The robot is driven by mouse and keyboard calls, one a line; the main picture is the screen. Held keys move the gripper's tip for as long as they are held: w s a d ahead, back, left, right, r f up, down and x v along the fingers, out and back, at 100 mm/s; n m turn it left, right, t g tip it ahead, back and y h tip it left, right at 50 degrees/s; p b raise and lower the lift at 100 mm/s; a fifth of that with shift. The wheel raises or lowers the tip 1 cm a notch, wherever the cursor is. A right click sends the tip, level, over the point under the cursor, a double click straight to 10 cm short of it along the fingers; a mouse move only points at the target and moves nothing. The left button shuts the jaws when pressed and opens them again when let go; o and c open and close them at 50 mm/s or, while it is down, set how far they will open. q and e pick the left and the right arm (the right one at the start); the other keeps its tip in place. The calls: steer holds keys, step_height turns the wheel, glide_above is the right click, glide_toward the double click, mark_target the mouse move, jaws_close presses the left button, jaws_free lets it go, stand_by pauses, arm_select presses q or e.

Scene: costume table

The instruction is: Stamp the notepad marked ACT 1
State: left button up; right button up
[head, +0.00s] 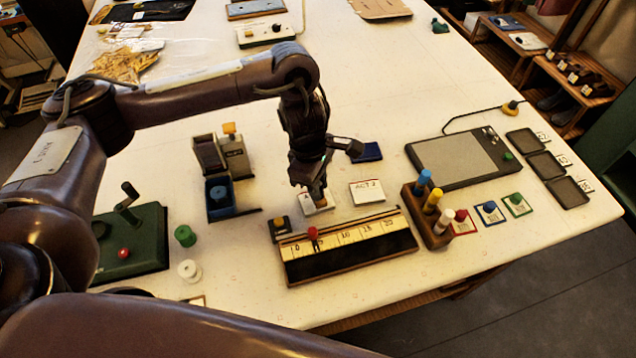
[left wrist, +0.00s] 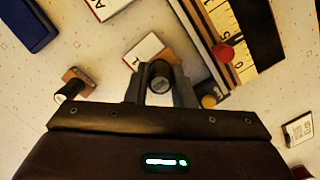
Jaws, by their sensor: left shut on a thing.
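In the left wrist view, my gripper (left wrist: 160,85) is shut on a dark round-topped stamp (left wrist: 160,74), upright between the fingers. The notepad (left wrist: 146,48) shows there partly behind the fingers; I cannot tell whether the stamp touches it. A second notepad marked ACT 2 (head: 367,191) lies to its right. A blue pad (head: 370,152) lies behind them. My right gripper is out of view.
A ruler board with a red knob (head: 313,232) lies just in front of the notepad. A block with a yellow knob (head: 280,226) stands at its left end. Another dark-handled stamp (left wrist: 72,87) stands beside my gripper. A wooden rack (head: 428,224) holds coloured cylinders at right.

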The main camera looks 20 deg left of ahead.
arm_select(q)
steer(key=shift+r+p, duration=1.9)
steer(key=shift+r, duration=0.7)
